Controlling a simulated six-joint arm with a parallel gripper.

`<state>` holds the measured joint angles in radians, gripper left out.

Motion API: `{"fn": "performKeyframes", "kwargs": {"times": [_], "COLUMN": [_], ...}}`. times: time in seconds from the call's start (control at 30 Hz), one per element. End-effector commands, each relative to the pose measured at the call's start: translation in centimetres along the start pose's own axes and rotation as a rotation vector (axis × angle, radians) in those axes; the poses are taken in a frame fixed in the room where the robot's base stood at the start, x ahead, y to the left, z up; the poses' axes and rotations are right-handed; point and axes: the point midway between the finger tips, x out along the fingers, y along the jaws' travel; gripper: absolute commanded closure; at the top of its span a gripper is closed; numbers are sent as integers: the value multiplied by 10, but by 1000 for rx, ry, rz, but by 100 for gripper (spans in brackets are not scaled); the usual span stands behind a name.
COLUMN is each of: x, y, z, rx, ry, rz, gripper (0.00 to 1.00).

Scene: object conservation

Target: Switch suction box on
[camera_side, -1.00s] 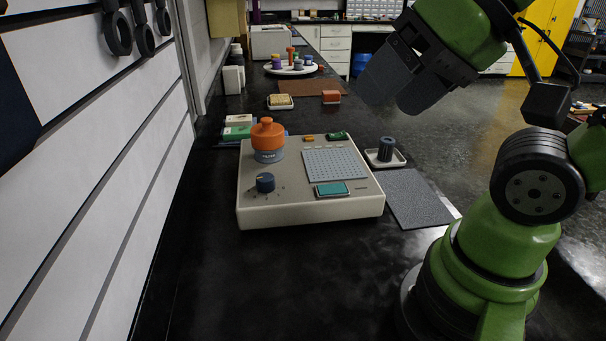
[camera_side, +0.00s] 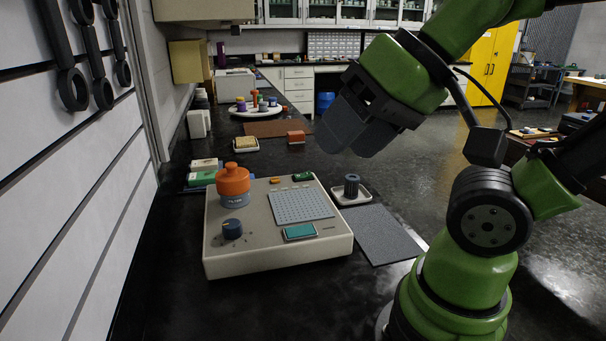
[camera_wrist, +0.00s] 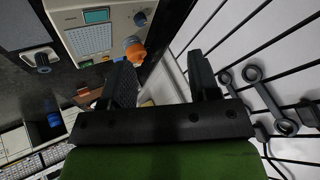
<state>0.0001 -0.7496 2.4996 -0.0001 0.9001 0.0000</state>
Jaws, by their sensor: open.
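The suction box (camera_side: 262,257) is a cream box on the dark bench. An orange-topped filter jar (camera_side: 233,184) stands at its back left, with a dark blue knob (camera_side: 232,228) in front. A perforated grey plate (camera_side: 300,205), a teal display (camera_side: 300,232), a small orange part (camera_side: 275,181) and a small green part (camera_side: 303,176) are on its top. My gripper (camera_side: 352,132) is open and empty, above and behind the box to the right, touching nothing. In the wrist view, the box (camera_wrist: 122,12) is at the top, beyond my open fingers (camera_wrist: 160,78).
A grey ribbed cylinder (camera_side: 351,186) stands in a white dish right of the box, beside a grey mat (camera_side: 382,235). Small boxes (camera_side: 203,172) lie behind left. A yellow sponge (camera_side: 245,143) and red block (camera_side: 296,136) are farther back. The wall is at left; the front bench is clear.

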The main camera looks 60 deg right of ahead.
Motion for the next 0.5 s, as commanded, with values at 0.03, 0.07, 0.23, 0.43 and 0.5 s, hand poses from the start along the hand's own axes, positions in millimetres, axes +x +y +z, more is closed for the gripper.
{"fn": "performKeyframes", "kwargs": {"times": [0.03, 0.07, 0.23, 0.43, 0.5], "x": [0, 0, 1, 14, 21], "y": [0, 0, -2, 8, 16], "z": [-2, -4, -33, -98, -122], "rx": [1, 2, 20, 62, 79], "ry": [0, 0, -7, -25, -33], "rz": [2, 5, 51, 154, 191], "gripper": [56, 63, 100, 100, 100]}}
